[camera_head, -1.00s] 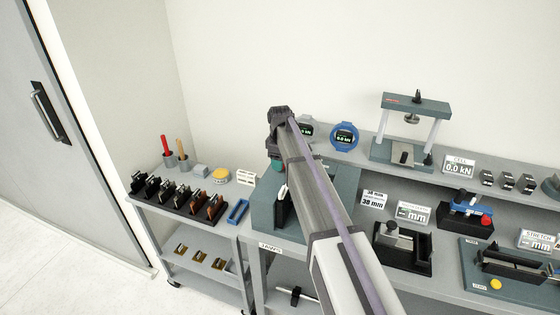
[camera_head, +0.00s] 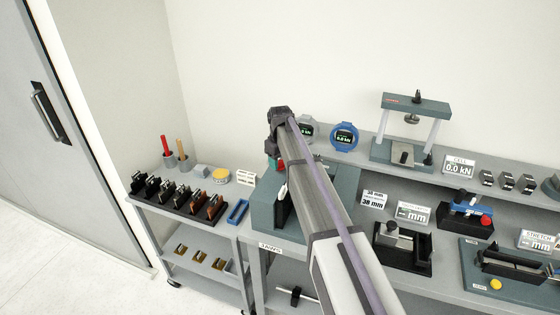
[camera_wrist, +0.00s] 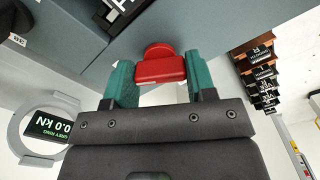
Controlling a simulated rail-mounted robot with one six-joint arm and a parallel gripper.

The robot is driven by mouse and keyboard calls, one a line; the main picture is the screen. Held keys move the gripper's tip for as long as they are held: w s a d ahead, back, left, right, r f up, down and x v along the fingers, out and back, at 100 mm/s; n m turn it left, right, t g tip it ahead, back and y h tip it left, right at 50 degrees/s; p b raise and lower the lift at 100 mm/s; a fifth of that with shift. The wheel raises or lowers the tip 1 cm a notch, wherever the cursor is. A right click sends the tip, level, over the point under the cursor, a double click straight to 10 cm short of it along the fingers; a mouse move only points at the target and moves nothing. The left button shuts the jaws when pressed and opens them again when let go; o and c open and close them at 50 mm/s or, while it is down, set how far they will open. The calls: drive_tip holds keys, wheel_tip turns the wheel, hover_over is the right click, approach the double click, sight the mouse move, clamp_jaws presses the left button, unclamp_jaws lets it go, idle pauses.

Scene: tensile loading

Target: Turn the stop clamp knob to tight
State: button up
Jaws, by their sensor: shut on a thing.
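The knob (camera_wrist: 160,68) is red, with a wide bar-shaped grip and a rounded part behind it, against a grey-blue surface (camera_wrist: 205,25). In the wrist view my gripper (camera_wrist: 158,80) has one green finger at each end of the bar, and it is shut on the knob. In the head view my gripper (camera_head: 275,163) is at the far end of my arm, above the grey-blue fixture (camera_head: 262,212). My arm hides much of that fixture. A small patch of red shows beside the fingers. No tight mark is readable.
The grey ring gauge (camera_wrist: 22,128) is close to my gripper on the left in the wrist view. A blue ring gauge (camera_head: 344,135) and a press frame (camera_head: 415,107) stand on the back shelf. A cart with a specimen rack (camera_head: 178,200) is at left.

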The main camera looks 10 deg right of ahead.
sight(280, 160)
drive_tip(key=m, duration=1.2)
idle(0.6)
drive_tip(key=o, duration=0.9)
drive_tip(key=shift+o, duration=0.2)
wheel_tip(280, 160, up, 11)
drive_tip(key=p, duration=1.1)
drive_tip(key=shift+f, duration=0.1)
